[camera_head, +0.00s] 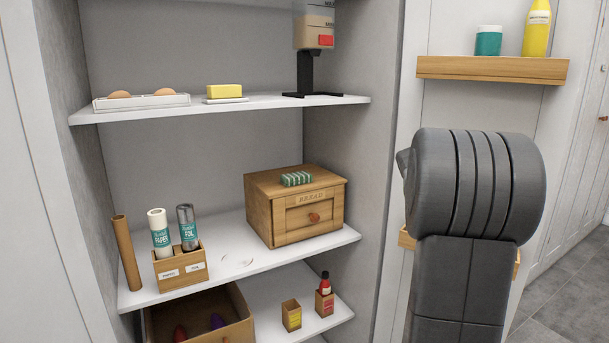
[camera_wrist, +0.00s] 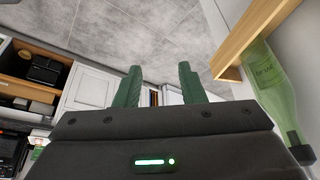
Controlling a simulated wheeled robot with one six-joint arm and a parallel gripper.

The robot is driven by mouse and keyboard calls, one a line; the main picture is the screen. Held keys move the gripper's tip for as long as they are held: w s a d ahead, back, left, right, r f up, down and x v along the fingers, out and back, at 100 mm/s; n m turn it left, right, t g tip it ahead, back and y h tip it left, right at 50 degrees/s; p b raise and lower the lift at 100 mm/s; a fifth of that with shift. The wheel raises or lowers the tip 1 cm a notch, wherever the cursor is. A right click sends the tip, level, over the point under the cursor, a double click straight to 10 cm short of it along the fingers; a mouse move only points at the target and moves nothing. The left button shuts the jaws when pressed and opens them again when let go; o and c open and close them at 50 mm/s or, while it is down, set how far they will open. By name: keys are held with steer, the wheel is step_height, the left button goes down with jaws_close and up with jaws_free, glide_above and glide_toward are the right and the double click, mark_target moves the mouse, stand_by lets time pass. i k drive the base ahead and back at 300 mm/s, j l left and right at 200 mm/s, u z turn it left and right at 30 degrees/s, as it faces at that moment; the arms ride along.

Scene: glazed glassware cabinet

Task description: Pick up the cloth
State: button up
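A small folded cloth (camera_head: 296,179) with green and white stripes lies on top of the wooden bread box (camera_head: 270,217), on the middle shelf in the head view. My gripper (camera_wrist: 159,72) shows in the wrist view with its two green fingers apart and nothing visible between them. In the head view my arm stands to the right of the cabinet, well away from the cloth, and the gripper itself does not show there. The cloth does not show in the wrist view.
Left of the bread box stand a wooden holder (camera_head: 181,268) with paper and foil rolls, and a cardboard tube (camera_head: 126,253). The upper shelf (camera_head: 262,101) overhangs the box. A green bottle (camera_wrist: 268,85) stands close to my gripper's right in the wrist view.

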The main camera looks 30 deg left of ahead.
mark_target(291, 179)
steer(key=i+u, duration=0.15)
steer(key=u, duration=0.25)
steer(key=i+u, duration=0.15)
steer(key=u, duration=0.3)
steer(key=i+l+u, duration=0.1)
steer(key=u, duration=0.3)
steer(key=i+u, duration=0.3)
steer(key=i, duration=0.65)
